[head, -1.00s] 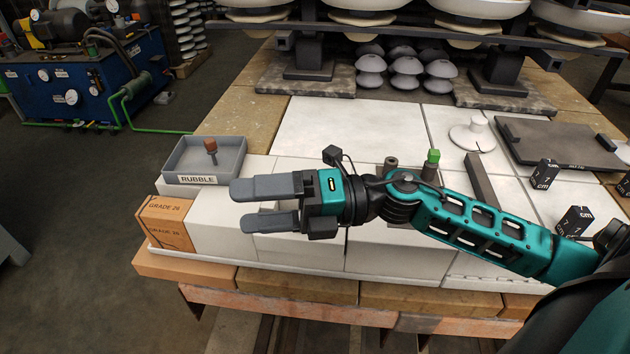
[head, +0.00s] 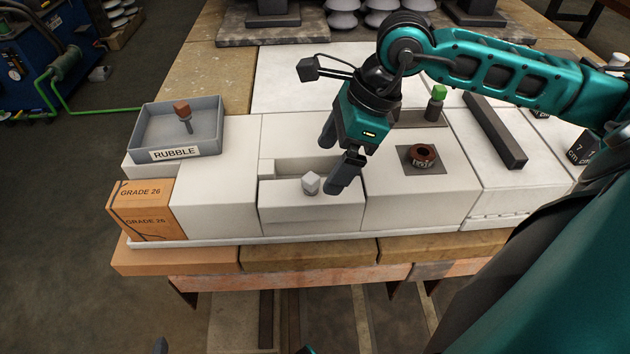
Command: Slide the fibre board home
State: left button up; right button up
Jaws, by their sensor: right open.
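I take the white block with a small pale knob to be the fibre board (head: 310,216); no label confirms it. It sits in a row of white blocks, with a recess (head: 305,167) open behind it. The knob (head: 310,185) stands on its top. My right gripper (head: 330,167) is open and empty, fingers pointing down, just right of the knob and over the recess and block. Its near finger hides part of the block's right edge; whether it touches is unclear.
A grey tray labelled RUBBLE (head: 150,139) holds a brown-topped tool at left. An orange GRADE 26 brick (head: 140,212) ends the row. A brown ring (head: 421,155), a green-topped peg (head: 436,103) and a dark bar (head: 495,130) are at right.

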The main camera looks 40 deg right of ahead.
aim_at(311, 192)
jog(key=b+x, duration=0.1)
jog(key=x, duration=0.8)
jog(key=shift+a+f, duration=0.1)
jog(key=c, duration=1.1)
jog(key=shift+c, duration=0.2)
jog(key=shift+w+d+b, duration=0.4)
jog(key=shift+w+b, duration=0.05)
jog(key=shift+w, duration=0.2)
jog(key=o, duration=1.2)
